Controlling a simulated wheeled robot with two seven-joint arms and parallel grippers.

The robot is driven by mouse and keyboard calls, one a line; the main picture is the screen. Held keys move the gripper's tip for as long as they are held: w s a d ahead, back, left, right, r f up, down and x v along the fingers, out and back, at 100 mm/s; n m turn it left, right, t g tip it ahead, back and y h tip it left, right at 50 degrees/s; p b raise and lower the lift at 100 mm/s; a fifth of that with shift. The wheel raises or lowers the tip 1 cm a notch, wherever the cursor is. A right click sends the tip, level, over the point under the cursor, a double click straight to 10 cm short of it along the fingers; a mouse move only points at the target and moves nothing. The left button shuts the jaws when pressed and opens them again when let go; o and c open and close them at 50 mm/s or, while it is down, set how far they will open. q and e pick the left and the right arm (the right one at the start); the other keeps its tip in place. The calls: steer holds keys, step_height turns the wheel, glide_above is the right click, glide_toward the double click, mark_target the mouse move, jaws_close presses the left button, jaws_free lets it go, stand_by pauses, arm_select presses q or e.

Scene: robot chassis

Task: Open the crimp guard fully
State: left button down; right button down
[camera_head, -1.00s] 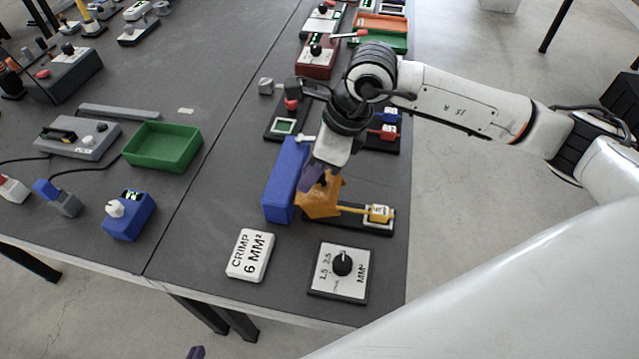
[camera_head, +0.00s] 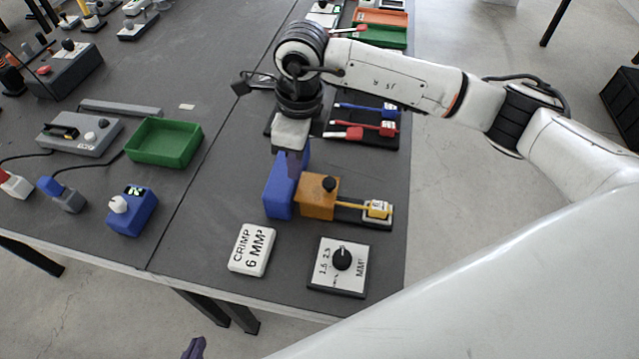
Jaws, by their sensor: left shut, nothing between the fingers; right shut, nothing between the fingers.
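An orange box-shaped cover (camera_head: 318,205) with a black knob (camera_head: 329,184) on top stands against the right side of the blue block (camera_head: 279,190); I take it for the crimp guard. It sits level, with no visible gap. My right gripper (camera_head: 296,166) is shut and empty, fingers pointing down by the top of the blue block, left of the knob. Whether it touches the block is unclear. Only the purple tip of my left gripper (camera_head: 194,348) shows, at the bottom edge.
A white card reading "CRIMP 6 MM²" (camera_head: 252,249) and a dial box (camera_head: 339,267) lie in front. Red and blue leads (camera_head: 372,125) lie on a dark tray behind. A green tray (camera_head: 163,143) and a blue device (camera_head: 131,211) are left. The table's right edge is close to the guard.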

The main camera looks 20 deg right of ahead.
mark_target(280, 180)
steer(key=shift+w+a+g+h, duration=0.45)
steer(key=shift+a+g+h, duration=0.05)
steer(key=shift+a+h, duration=0.1)
steer(key=shift+w+a+f+g+h+b, duration=0.4)
steer(key=shift+w+a+g+h+b, duration=0.2)
steer(key=shift+a+h+b, duration=0.15)
steer(key=shift+w+a+f+g+h+b, duration=0.2)
steer(key=shift+a+f+g+h+b, duration=0.15)
steer(key=shift+f+h+b, duration=0.35)
steer(key=shift+w+a+r+g+b, duration=0.1)
steer(key=shift+w+a+g+b, duration=0.15)
steer(key=shift+b, duration=0.55)
steer(key=c, duration=1.7)
jaws_free()
